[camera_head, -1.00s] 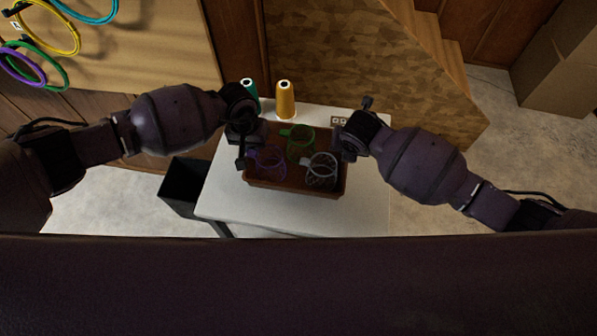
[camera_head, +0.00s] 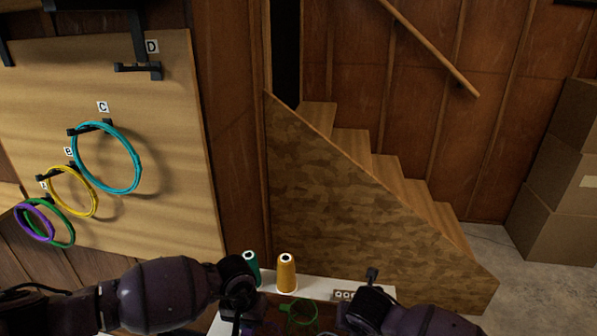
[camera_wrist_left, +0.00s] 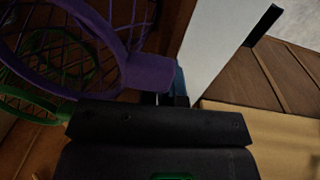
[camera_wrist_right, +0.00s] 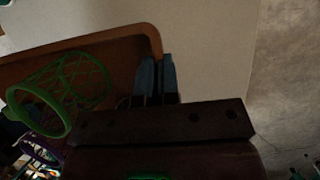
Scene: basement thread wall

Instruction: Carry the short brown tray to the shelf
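The short brown tray shows in the right wrist view (camera_wrist_right: 100,40) and in the left wrist view (camera_wrist_left: 178,30); in the head view only a little of it shows at the bottom edge, between my arms. My right gripper (camera_wrist_right: 156,80) is shut on the right end wall. The fingertips are partly hidden.
A yellow spool (camera_head: 286,274) and a teal spool (camera_head: 251,266) stand at the table's back. A pegboard (camera_head: 165,190) with coloured thread rings on hooks is at left. Stairs (camera_head: 375,180) rise behind. Cardboard boxes (camera_head: 560,190) stand at right, with bare floor before them.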

